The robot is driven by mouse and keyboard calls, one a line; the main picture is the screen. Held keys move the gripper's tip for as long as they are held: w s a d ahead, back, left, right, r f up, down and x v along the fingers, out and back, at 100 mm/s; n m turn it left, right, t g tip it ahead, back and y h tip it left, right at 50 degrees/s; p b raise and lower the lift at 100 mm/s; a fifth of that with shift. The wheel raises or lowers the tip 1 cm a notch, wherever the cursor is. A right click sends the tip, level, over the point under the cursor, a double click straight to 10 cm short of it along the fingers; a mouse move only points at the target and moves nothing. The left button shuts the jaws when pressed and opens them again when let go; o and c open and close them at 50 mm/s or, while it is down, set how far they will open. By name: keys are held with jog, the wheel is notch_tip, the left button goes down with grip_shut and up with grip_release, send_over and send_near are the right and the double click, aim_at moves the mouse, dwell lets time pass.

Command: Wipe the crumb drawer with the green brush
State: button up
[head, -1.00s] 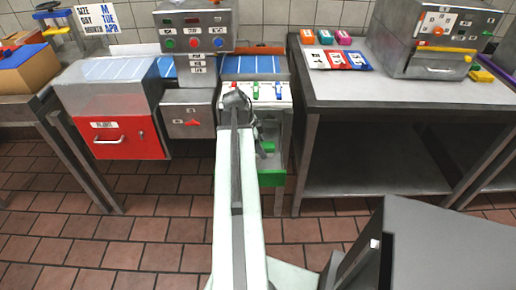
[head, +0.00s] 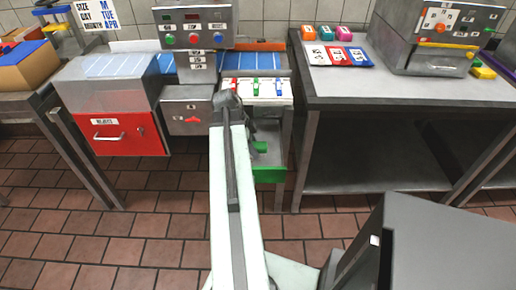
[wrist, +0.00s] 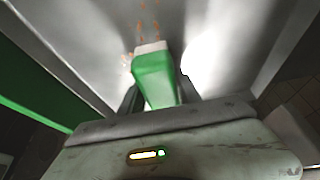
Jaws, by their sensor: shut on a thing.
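The crumb drawer (head: 270,174) is pulled out below the white panel, with a green front and a grey metal inside. In the wrist view its grey floor (wrist: 215,50) lies ahead, with small orange crumbs (wrist: 146,14) beyond the brush. The green brush (wrist: 155,78) has a pale end and sits between my gripper's dark fingers. My gripper (wrist: 157,90) is shut on it, inside the drawer. In the head view the brush (head: 261,147) shows as a small green patch; my arm hides part of the drawer's left side. Whether the brush touches the floor is unclear.
A white panel with coloured levers (head: 257,88) is just above the drawer. A red bin (head: 125,136) with a handle is to the left. A steel table (head: 400,101) stands close on the right, its leg beside the drawer. The tiled floor in front is clear.

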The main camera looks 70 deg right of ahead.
jog(key=shift+w+a+r, duration=0.1)
jog(key=shift+w+a, duration=0.15)
jog(key=shift+w, duration=0.45)
jog(key=shift+w+a+r, duration=0.1)
jog(key=shift+w+a, duration=0.15)
jog(key=shift+w, duration=0.4)
jog(key=shift+w+a+f, duration=0.15)
jog(key=shift+w+a, duration=0.1)
jog(key=shift+w, duration=0.4)
jog(key=shift+w+a+f, duration=0.1)
jog(key=shift+w+a, duration=0.1)
jog(key=shift+w, duration=0.45)
jog(key=shift+w+a+r, duration=0.1)
jog(key=shift+r, duration=0.05)
